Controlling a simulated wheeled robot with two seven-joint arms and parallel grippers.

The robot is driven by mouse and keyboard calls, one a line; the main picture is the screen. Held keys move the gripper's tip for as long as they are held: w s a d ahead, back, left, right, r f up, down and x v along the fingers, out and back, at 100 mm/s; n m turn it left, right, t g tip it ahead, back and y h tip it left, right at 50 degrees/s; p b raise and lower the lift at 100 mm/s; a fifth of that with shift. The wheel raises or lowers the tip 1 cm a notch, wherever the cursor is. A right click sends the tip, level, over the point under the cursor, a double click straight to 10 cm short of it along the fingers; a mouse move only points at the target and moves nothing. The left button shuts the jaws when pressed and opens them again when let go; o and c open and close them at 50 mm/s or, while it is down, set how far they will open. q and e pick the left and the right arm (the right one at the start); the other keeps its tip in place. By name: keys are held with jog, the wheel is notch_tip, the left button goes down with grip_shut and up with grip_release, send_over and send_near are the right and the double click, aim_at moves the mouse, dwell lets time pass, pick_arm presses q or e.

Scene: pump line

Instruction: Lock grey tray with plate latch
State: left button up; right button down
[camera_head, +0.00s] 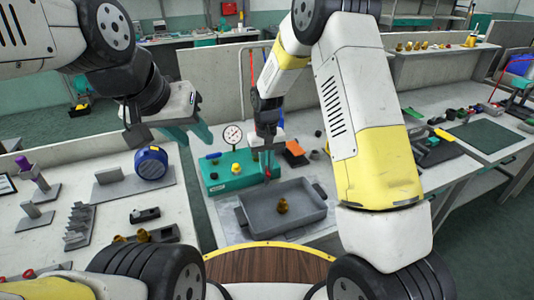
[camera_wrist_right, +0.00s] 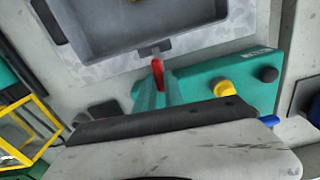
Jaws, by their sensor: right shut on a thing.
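The grey tray (camera_head: 258,221) lies on the bench in the middle of the head view, with a small brass part (camera_head: 283,206) inside. Its wall also shows in the right wrist view (camera_wrist_right: 130,50). A small grey latch plate (camera_wrist_right: 155,49) sits at the tray's edge, beside the teal fixture (camera_wrist_right: 200,75). My right gripper (camera_wrist_right: 158,85) is shut on the red latch handle (camera_wrist_right: 157,68) between its teal fingers. In the head view my right gripper (camera_head: 268,165) is over the tray's back edge. My left gripper (camera_head: 196,140) is open and empty, up and left of the tray.
A dial gauge (camera_head: 233,135) and a yellow knob (camera_head: 236,168) are at the teal fixture.

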jog(key=shift+w+r+n, duration=0.1)
jog(key=shift+n, duration=0.4)
jog(key=c, duration=1.4)
grip_release()
jog(key=shift+c, duration=0.2)
jog(key=shift+r, duration=3.85)
jog(key=shift+r, duration=0.15)
notch_tip(320, 180, up, 9)
jog(key=m+t+y, duration=0.1)
send_over(267, 169)
jog(key=s+d, duration=0.4)
jog(key=d, duration=0.1)
jog(key=s+d+r+m+t+y, duration=0.1)
jog(key=s+d+r+t, duration=0.15)
jog(key=s+r, duration=0.3)
jog(key=s+d+r+m+t, duration=0.1)
jog(key=s+d+r, duration=0.3)
jog(key=s, duration=0.2)
jog(key=s+d+r+m+t, duration=0.1)
jog(key=s+d, duration=0.2)
jog(key=s, duration=0.6)
jog(key=shift+s+t, duration=0.15)
jog(key=shift+t, duration=0.2)
